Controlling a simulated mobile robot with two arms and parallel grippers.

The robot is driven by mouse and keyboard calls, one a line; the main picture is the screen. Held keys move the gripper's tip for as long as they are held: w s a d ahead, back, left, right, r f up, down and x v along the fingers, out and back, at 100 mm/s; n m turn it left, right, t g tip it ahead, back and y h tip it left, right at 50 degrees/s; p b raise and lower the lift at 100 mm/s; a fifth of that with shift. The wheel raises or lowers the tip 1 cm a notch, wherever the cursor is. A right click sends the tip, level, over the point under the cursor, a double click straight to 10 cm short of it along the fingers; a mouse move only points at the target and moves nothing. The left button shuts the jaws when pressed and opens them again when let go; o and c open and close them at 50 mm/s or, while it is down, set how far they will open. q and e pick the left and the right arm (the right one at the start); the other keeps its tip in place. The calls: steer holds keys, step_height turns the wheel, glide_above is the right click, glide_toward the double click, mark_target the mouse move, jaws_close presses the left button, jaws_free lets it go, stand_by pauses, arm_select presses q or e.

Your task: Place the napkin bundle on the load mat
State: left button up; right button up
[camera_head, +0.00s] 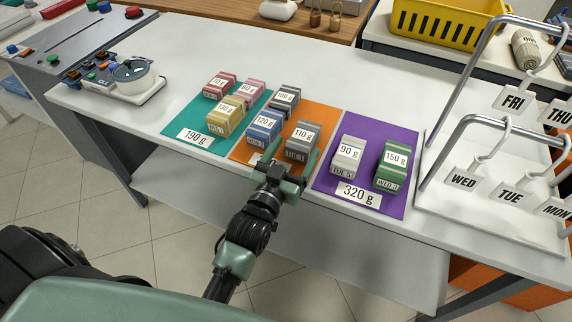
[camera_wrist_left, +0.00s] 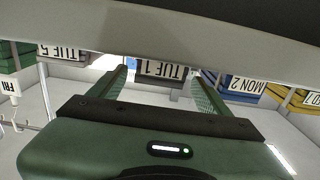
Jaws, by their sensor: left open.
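Several napkin bundles stand on three coloured mats in the head view. The orange mat (camera_head: 322,108) holds a dark grey 100 g bundle (camera_head: 285,101), a blue 120 g bundle (camera_head: 264,126) and a grey 110 g bundle (camera_head: 303,134). The purple mat (camera_head: 374,143), labelled 320 g, holds a light grey 90 g bundle (camera_head: 347,157) and a green 150 g bundle (camera_head: 392,165). My left gripper (camera_head: 291,157) is open at the grey 110 g bundle. In the left wrist view, its TUE 1 face (camera_wrist_left: 163,71) shows between the fingers; contact is unclear. My right gripper is not visible.
The teal mat (camera_head: 185,118), labelled 190 g, holds red, pink and yellow bundles. A scale (camera_head: 134,80) stands at the table's left. A white rack with day tags (camera_head: 488,190) stands on the right. A yellow crate (camera_head: 446,22) is behind. The orange mat's label is partly hidden.

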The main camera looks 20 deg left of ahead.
arm_select(q)
steer(key=s, duration=0.6)
steer(key=shift+s, duration=0.1)
stand_by(0.3)
